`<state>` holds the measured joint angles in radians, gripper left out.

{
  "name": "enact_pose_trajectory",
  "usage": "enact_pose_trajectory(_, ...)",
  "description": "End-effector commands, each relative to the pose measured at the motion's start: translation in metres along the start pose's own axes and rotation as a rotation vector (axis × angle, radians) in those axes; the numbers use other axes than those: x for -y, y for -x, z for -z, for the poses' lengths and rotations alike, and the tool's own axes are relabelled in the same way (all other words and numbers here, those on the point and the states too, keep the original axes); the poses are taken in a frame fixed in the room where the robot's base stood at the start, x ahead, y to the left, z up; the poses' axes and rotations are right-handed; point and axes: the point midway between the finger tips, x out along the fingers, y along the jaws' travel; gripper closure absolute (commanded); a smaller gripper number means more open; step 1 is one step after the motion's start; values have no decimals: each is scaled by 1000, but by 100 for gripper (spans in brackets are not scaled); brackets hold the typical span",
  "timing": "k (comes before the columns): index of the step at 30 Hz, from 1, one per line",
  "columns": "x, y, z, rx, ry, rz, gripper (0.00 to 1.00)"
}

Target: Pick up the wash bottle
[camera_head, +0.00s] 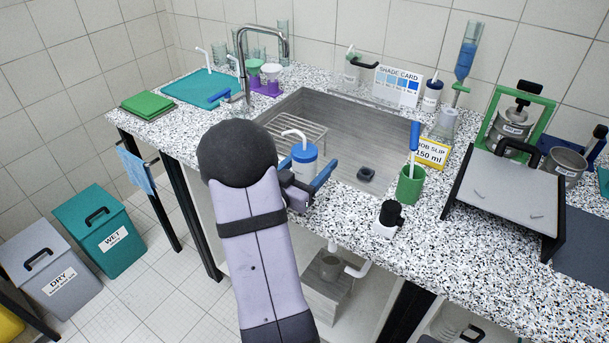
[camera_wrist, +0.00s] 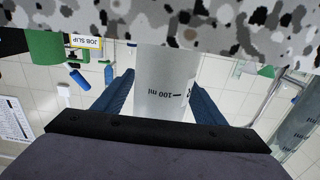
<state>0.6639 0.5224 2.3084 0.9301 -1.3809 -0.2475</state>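The wash bottle (camera_head: 304,155) has a blue top and a bent white spout. It is upright at the near side of the sink. My gripper (camera_head: 306,172) has its two blue fingers on either side of it. In the wrist view, which is upside down, the pale bottle body (camera_wrist: 164,85) with a "100 ml" mark fills the space between the fingertips (camera_wrist: 163,84). I see no gap at either side, so the gripper looks shut on it. The bottle's base is hidden behind the counter edge.
Right of the bottle are a green cup (camera_head: 410,186) with a blue-handled brush and a yellow job slip (camera_head: 432,153). A wire rack (camera_head: 292,130) is in the sink (camera_head: 350,120) behind. The tap (camera_head: 243,60) stands at back left. A sloped grey board (camera_head: 510,187) is farther right.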

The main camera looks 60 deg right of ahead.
Motion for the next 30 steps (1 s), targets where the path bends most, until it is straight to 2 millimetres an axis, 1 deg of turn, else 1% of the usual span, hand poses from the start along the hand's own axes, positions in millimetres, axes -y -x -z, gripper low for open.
enact_pose_trajectory(1,0,0,0,0,0,0,48)
enact_pose_trajectory(3,0,0,0,0,0,0,64)
enact_pose_trajectory(13,0,0,2,-3,-1,0,63)
enact_pose_trajectory(17,0,0,6,-3,-2,0,63)
enact_pose_trajectory(23,0,0,27,-5,-5,1,63)
enact_pose_trajectory(30,0,0,65,-6,-6,0,63)
